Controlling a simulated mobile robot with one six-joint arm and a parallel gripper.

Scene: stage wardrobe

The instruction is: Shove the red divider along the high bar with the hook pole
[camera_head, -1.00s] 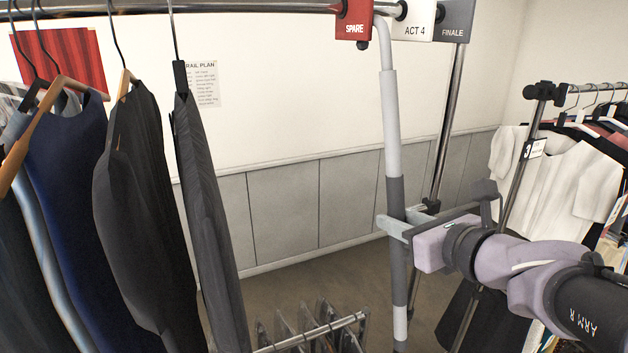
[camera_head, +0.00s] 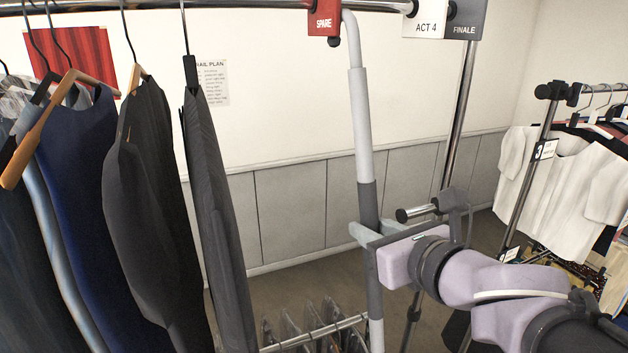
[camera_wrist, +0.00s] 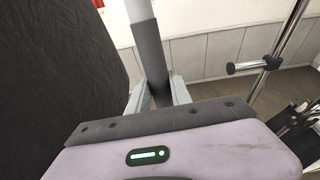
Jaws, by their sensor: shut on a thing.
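The red divider (camera_head: 323,17), marked SPARE, hangs on the high bar (camera_head: 262,4) at the top of the head view. The grey hook pole (camera_head: 362,125) stands nearly upright, its curved top close against the right side of the red divider; I cannot tell if they touch. My gripper (camera_head: 366,234) is shut on the pole's dark grip sleeve, low on the pole. The wrist view shows the fingers (camera_wrist: 160,97) on both sides of the dark sleeve (camera_wrist: 151,60).
A white ACT 4 divider (camera_head: 425,22) and a grey FINALE divider (camera_head: 464,20) are right of the pole. Dark garments (camera_head: 150,180) hang to the left, with bare bar between. A low rail (camera_head: 315,334) stands below. White shirts (camera_head: 560,175) hang at right.

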